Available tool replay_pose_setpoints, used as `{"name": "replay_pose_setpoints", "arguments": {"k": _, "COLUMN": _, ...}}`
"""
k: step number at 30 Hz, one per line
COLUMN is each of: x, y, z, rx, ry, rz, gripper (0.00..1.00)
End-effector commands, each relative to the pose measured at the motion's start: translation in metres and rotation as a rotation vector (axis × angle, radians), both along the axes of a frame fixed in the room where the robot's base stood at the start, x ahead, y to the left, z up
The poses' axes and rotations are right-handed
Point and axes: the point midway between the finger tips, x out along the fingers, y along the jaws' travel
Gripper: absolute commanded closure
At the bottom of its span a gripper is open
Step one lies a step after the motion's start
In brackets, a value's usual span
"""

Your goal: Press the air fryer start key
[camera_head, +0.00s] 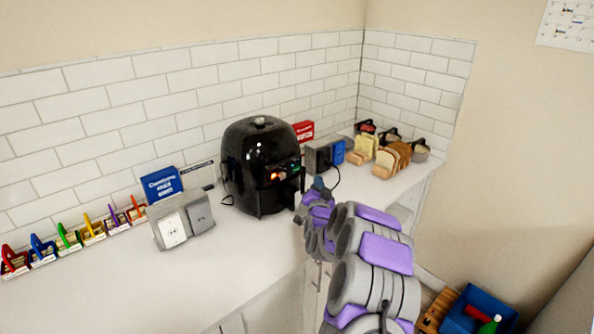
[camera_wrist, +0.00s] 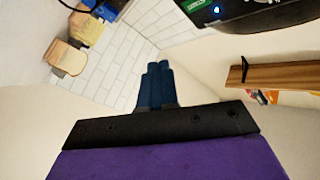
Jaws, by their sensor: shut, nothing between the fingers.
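A glossy black air fryer (camera_head: 246,165) stands upright on the white counter against the tiled wall. Its front panel (camera_head: 283,172) faces right in the head view and shows a red-orange light and a green patch. In the wrist view part of the air fryer (camera_wrist: 265,20) fills the top right corner, with a green label (camera_wrist: 193,4) and a small blue-lit round spot (camera_wrist: 217,9). I cannot tell which key is start. My gripper (camera_head: 318,183) is right of the panel, apart from it. Its blue fingers (camera_wrist: 157,70) are shut together and empty.
Right of the fryer are a grey and blue box (camera_head: 325,154), a red box (camera_head: 304,131) and bread slices (camera_head: 390,160). Left are a grey double-panel box (camera_head: 184,220), a blue box (camera_head: 161,184) and several coloured clips (camera_head: 67,237). The front-left counter (camera_head: 130,290) is clear.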

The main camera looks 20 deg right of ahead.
Motion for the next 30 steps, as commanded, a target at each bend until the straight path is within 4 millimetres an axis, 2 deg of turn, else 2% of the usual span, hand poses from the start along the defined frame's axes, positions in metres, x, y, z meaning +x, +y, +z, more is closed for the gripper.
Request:
{"name": "replay_pose_setpoints", "arguments": {"k": 9, "x": 0.039, "y": 0.022, "z": -0.001, "rx": -0.005, "ry": 0.001, "rz": 0.004, "gripper": 1.0}}
{"name": "replay_pose_setpoints", "arguments": {"k": 15, "x": 0.054, "y": 0.025, "z": 0.001, "rx": -0.004, "ry": -0.003, "rz": 0.002, "gripper": 1.0}}
{"name": "replay_pose_setpoints", "arguments": {"k": 30, "x": 0.06, "y": 0.027, "z": 0.0, "rx": -0.002, "ry": -0.001, "rz": 0.001, "gripper": 1.0}}
